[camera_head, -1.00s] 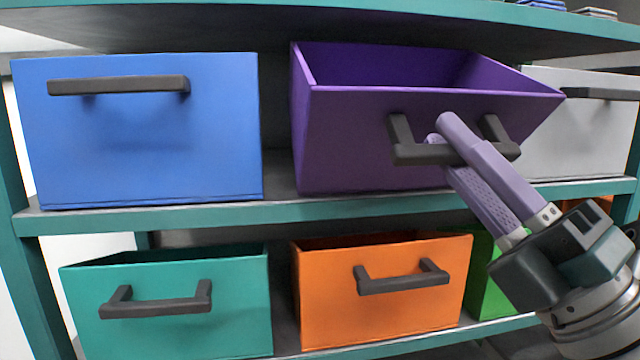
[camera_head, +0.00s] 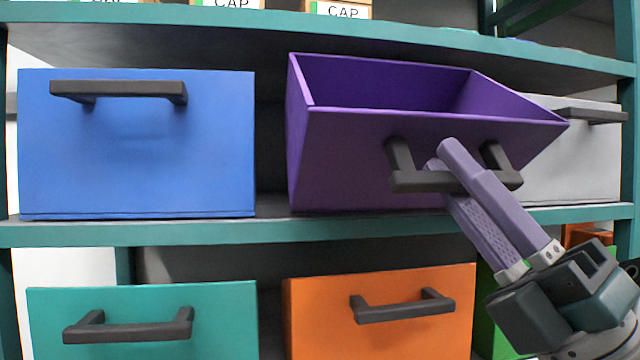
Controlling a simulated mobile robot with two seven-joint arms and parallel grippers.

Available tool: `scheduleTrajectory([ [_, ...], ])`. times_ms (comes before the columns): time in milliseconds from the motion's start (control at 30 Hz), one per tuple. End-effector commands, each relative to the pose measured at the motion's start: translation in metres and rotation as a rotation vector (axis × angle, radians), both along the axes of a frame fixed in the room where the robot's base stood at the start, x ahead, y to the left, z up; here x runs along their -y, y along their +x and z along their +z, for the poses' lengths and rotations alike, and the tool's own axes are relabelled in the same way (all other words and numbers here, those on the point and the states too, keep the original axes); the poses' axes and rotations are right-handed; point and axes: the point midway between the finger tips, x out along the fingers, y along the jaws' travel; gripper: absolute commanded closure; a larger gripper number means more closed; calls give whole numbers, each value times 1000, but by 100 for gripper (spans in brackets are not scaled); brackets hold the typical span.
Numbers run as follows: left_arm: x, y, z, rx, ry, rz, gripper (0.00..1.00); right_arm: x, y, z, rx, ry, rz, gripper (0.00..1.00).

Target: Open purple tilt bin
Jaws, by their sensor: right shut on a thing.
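The purple tilt bin (camera_head: 350,160) sits on the upper shelf, right of centre. It is tilted forward, its front leans out and its open top shows an empty-looking inside. Its dark handle (camera_head: 405,180) is on the front face. My right gripper (camera_head: 445,165) comes in from the lower right and is shut on this handle, one finger above the bar and one below. My left gripper is not in view.
A closed blue bin (camera_head: 136,160) stands to the left, and a grey bin (camera_head: 580,155) is close on the right. Teal (camera_head: 150,345) and orange (camera_head: 380,340) bins are below. The shelf board above (camera_head: 300,30) overhangs the purple bin.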

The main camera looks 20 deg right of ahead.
Motion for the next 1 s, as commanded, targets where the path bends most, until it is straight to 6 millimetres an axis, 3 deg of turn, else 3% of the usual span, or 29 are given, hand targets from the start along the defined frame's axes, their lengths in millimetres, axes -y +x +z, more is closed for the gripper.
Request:
scheduleTrajectory([
  [200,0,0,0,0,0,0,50,0,0,1,1,0,0,100],
  [233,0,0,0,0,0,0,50,0,0,1,1,0,0,79],
  [467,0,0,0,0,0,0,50,0,0,0,1,0,0,53],
  [767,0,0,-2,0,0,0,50,1,-2,-3,-1,0,0,52],
  [1000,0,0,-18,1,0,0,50,10,-25,-36,-5,0,-2,52],
])
